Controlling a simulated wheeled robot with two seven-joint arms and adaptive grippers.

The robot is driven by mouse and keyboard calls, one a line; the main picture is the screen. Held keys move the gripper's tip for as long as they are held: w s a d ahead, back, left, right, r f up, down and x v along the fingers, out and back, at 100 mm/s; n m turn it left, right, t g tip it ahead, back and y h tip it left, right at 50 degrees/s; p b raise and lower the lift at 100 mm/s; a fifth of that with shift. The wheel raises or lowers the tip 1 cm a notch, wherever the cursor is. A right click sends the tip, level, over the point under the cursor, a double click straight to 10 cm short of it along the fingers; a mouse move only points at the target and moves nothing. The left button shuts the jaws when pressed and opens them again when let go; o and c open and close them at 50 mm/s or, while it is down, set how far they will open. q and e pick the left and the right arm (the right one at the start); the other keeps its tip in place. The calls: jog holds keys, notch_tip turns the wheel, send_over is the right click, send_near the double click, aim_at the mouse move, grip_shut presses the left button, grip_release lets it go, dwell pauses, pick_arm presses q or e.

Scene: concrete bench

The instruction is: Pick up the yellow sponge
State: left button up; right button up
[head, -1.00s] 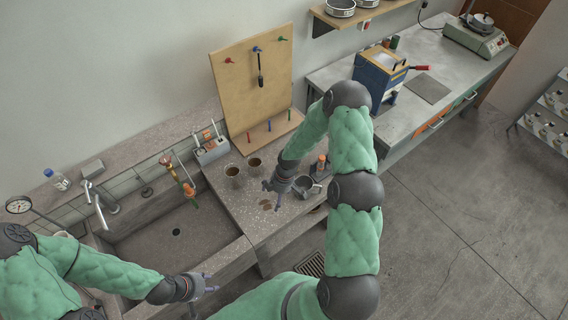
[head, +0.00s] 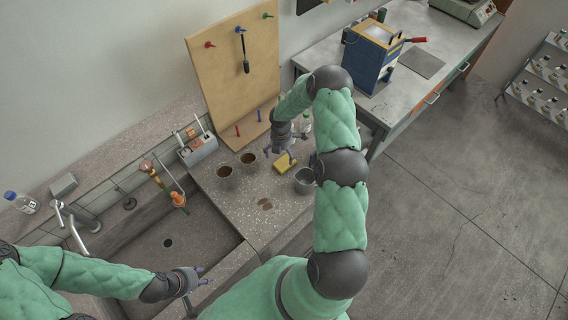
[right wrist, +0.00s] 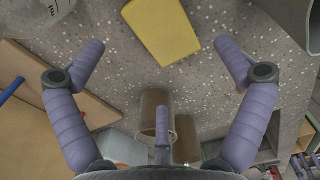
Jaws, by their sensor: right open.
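The yellow sponge (head: 285,163) lies on the speckled concrete counter, just beside my right gripper (head: 280,156). In the right wrist view the yellow sponge (right wrist: 162,29) lies flat near the top, ahead of and between the spread fingertips. My right gripper (right wrist: 160,55) is open and empty, with the sponge apart from its fingers. My left gripper (head: 203,276) hangs over the front edge of the sink at lower left; its fingers are too small to judge.
Two brown-filled cups (head: 225,171) stand left of the sponge, and a grey metal mug (head: 304,181) stands close to its right. A wooden pegboard (head: 236,66) rises behind. The sink (head: 150,235) is at left.

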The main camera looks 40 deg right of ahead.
aim_at(283, 160)
jog(key=shift+w+d+f, duration=0.1)
jog(key=shift+d+f, duration=0.1)
jog(key=shift+f, duration=1.45)
jog(key=shift+d+f, duration=0.2)
jog(key=shift+f, duration=1.4)
jog(key=c, duration=0.7)
